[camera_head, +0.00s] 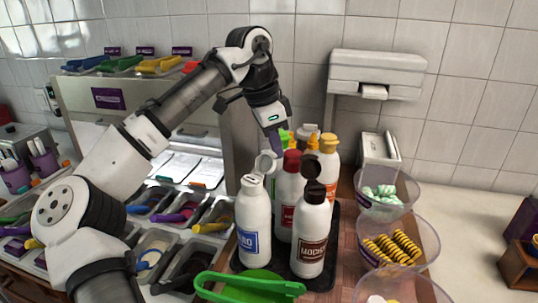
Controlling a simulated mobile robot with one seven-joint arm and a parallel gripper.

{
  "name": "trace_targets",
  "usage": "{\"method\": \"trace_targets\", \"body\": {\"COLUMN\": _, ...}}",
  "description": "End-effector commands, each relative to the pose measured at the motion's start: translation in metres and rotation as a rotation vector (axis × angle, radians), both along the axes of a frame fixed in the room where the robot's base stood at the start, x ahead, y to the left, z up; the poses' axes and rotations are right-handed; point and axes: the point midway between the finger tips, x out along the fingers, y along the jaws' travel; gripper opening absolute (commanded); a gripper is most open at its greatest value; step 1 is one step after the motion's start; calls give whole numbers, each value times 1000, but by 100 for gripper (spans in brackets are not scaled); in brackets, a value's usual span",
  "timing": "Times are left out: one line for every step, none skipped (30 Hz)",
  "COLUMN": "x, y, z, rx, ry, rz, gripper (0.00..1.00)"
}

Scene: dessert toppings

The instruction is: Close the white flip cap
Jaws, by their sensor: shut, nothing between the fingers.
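My gripper (277,143) comes down from above, just above and slightly right of the cap. Its fingers look shut and hold nothing. I cannot tell whether the fingertips touch the cap.
A brown-capped bottle (312,232) and a red-capped bottle (287,195) stand close beside it on a dark tray (337,250). Orange-capped bottles (328,160) stand behind. Green tongs (250,286) lie in front. Clear bowls (428,238) line the right side.

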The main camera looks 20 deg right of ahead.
Motion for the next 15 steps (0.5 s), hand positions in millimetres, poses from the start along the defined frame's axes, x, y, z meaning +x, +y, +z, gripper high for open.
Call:
{"method": "trace_targets", "body": {"x": 0, "y": 1, "z": -2, "rx": 3, "ry": 2, "rz": 0, "gripper": 0}}
{"method": "trace_targets", "body": {"x": 0, "y": 1, "z": -2, "rx": 3, "ry": 2, "rz": 0, "gripper": 0}}
{"method": "trace_targets", "body": {"x": 0, "y": 1, "z": -2, "rx": 3, "ry": 2, "rz": 0, "gripper": 0}}
{"method": "trace_targets", "body": {"x": 0, "y": 1, "z": -2, "rx": 3, "ry": 2, "rz": 0, "gripper": 0}}
{"method": "trace_targets", "body": {"x": 0, "y": 1, "z": -2, "rx": 3, "ry": 2, "rz": 0, "gripper": 0}}
{"method": "trace_targets", "body": {"x": 0, "y": 1, "z": -2, "rx": 3, "ry": 2, "rz": 0, "gripper": 0}}
{"method": "trace_targets", "body": {"x": 0, "y": 1, "z": -1, "rx": 3, "ry": 3, "rz": 0, "gripper": 0}}
{"method": "trace_targets", "body": {"x": 0, "y": 2, "z": -1, "rx": 3, "ry": 3, "rz": 0, "gripper": 0}}
{"method": "trace_targets", "body": {"x": -1, "y": 3, "z": 0, "rx": 3, "ry": 3, "rz": 0, "gripper": 0}}
{"method": "trace_targets", "body": {"x": -2, "y": 4, "z": 0, "rx": 3, "ry": 3, "rz": 0, "gripper": 0}}
{"method": "trace_targets", "body": {"x": -3, "y": 5, "z": 1, "rx": 3, "ry": 4, "rz": 0, "gripper": 0}}
{"method": "trace_targets", "body": {"x": -4, "y": 7, "z": 3, "rx": 3, "ry": 4, "rz": -1, "gripper": 0}}
{"method": "trace_targets", "body": {"x": -5, "y": 9, "z": 4, "rx": 2, "ry": 3, "rz": -1, "gripper": 0}}
{"method": "trace_targets", "body": {"x": -6, "y": 11, "z": 5, "rx": 2, "ry": 3, "rz": 0, "gripper": 0}}
{"method": "trace_targets", "body": {"x": -8, "y": 13, "z": 6, "rx": 2, "ry": 3, "rz": 0, "gripper": 0}}
